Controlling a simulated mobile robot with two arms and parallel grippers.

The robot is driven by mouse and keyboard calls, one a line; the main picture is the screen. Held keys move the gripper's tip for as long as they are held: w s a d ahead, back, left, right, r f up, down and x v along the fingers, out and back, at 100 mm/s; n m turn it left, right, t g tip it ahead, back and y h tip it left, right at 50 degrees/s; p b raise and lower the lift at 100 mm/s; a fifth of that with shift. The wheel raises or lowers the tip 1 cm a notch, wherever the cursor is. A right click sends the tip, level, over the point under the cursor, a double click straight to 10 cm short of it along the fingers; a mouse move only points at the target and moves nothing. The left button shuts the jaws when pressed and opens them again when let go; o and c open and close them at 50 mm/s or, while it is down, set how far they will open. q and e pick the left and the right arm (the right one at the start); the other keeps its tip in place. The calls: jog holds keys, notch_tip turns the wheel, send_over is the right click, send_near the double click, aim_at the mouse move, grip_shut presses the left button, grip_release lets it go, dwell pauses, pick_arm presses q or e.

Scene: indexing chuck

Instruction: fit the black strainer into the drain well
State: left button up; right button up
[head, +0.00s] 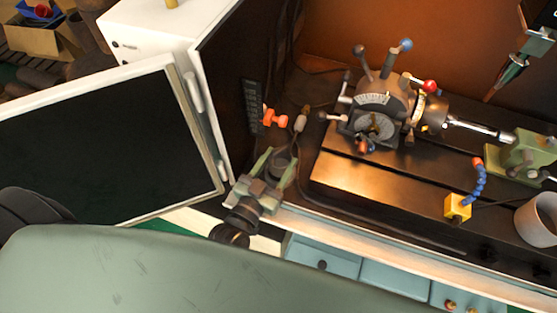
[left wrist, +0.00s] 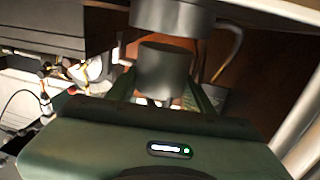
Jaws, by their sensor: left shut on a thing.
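My left gripper (head: 277,163) is at the front left corner of the machine bench, with its pale green fingers pointing away from me. It is shut on the black strainer (left wrist: 165,72), a dark cylinder between the fingers in the left wrist view. A wider dark round part (left wrist: 172,17), which looks like the drain well, shows at the top edge of that view, close to the strainer's end. A narrow gap seems to part them. In the head view the strainer (head: 283,158) shows as a dark disc, and the well cannot be told apart. My right gripper is not in view.
The indexing chuck (head: 378,118) with ball-ended levers stands right of the gripper. An orange valve handle (head: 274,118) and a cable lie close behind it. An open cabinet door (head: 110,140) is at left. A yellow block with a blue hose (head: 457,207) and a white cup (head: 540,220) are at right.

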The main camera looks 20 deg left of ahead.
aim_at(278, 172)
pick_arm(q)
jog(key=shift+p, duration=0.35)
dwell(0.6)
jog(key=shift+f+b, duration=1.5)
jog(key=shift+f, duration=0.6)
jog(key=o, duration=1.5)
jog(key=shift+r, duration=0.1)
jog(key=shift+s, duration=0.25)
jog(key=s, duration=0.2)
jog(key=s+a+b, duration=0.1)
jog(key=s, duration=0.4)
jog(key=shift+s+a, duration=0.1)
jog(key=shift+a, duration=0.05)
jog(key=shift+s, duration=0.1)
